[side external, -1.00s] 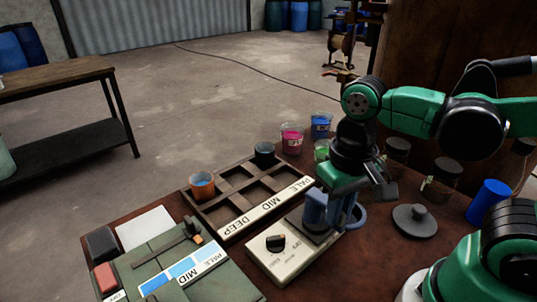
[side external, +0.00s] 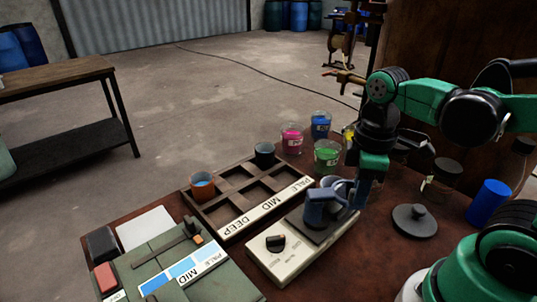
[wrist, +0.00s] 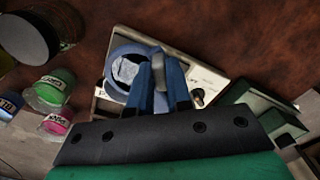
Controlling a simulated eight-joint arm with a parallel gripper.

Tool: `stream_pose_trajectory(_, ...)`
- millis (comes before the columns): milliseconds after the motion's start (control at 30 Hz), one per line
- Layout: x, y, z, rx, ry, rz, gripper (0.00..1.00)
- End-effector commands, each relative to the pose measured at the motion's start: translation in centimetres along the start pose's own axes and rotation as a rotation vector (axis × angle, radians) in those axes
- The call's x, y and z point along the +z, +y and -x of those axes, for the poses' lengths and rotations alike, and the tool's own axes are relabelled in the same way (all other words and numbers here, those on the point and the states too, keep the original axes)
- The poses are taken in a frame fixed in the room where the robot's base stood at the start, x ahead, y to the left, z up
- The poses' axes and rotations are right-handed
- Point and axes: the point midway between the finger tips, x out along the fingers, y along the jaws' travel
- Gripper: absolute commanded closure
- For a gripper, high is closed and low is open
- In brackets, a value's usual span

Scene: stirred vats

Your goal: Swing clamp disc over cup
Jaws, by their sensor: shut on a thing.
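My gripper (side external: 355,188) points down at the right of the clamp. In the wrist view my gripper (wrist: 160,75) is shut on a grey tab beside the ring. The cup itself is not clearly made out.
The stirrer box (side external: 262,262) has a black knob (side external: 275,243). A divided tray (side external: 232,228) holds an orange cup and a dark cup. Pink (side external: 292,140), green (side external: 327,157) and blue (side external: 320,125) pots stand behind. A dark lid (side external: 414,222) and blue cup (side external: 488,202) are right.

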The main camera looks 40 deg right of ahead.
Motion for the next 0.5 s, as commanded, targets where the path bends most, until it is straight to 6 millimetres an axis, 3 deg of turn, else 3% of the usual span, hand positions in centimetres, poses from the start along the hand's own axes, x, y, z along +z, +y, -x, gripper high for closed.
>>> stream_pose_trajectory(500,-0.3,3.1,0.0,0.003,0.004,0.447,1.00)
